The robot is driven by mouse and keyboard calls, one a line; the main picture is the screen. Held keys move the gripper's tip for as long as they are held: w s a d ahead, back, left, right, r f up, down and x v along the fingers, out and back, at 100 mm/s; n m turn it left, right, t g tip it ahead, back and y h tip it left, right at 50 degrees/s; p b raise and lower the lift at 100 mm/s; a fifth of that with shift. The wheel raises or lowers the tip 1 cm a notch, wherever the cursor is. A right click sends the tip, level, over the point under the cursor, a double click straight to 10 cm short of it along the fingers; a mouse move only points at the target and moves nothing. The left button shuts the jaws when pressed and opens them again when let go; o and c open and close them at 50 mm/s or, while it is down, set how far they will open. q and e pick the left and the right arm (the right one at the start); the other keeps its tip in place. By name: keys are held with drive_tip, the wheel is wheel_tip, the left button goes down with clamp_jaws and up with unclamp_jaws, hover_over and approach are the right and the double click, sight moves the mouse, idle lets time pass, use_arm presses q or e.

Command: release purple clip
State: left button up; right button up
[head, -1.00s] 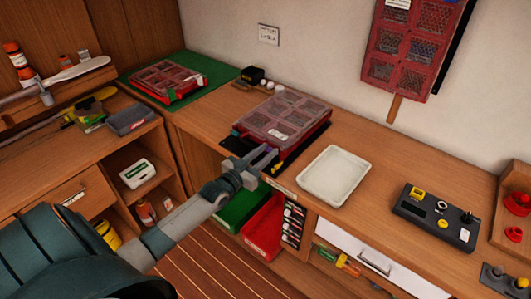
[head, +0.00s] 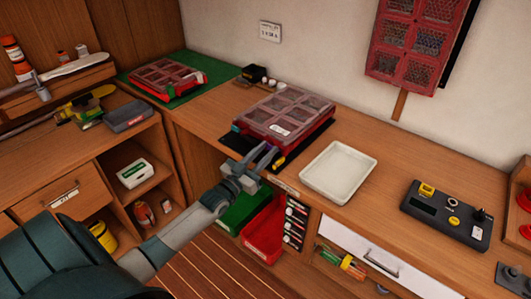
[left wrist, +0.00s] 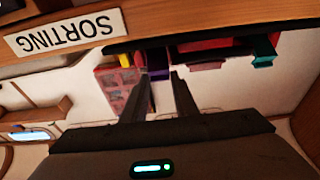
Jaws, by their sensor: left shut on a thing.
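A red case (head: 258,130) with a clear compartmented lid lies on the bench, on a dark mat. Coloured clips sit along its front edge in the left wrist view: yellow (left wrist: 125,60), pink (left wrist: 206,66) and teal (left wrist: 264,60). My left gripper (head: 266,152) is at the case's front edge. In the left wrist view its two dark fingers (left wrist: 158,76) are on either side of the purple clip (left wrist: 158,71), shut on it. The fingers hide part of the clip. My right gripper is in neither view.
A white tray (head: 365,158) stands to the right of the case. A second red case (head: 165,78) lies on a green mat at the back left. Green (head: 243,213) and red (head: 262,232) bins are below the bench edge. A control box (head: 440,222) is at the right.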

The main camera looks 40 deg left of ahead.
use_arm(q)
drive_tip(key=o, duration=1.1)
drive_tip(key=shift+c, duration=0.2)
drive_tip(key=shift+s, duration=0.1)
drive_tip(key=b+v, duration=0.4)
drive_tip(key=v, duration=1.3)
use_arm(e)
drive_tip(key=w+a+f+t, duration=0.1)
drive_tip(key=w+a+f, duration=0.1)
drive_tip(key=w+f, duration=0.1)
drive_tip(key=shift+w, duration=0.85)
use_arm(q)
drive_tip(key=shift+s+a, duration=0.1)
drive_tip(key=shift+s, duration=0.05)
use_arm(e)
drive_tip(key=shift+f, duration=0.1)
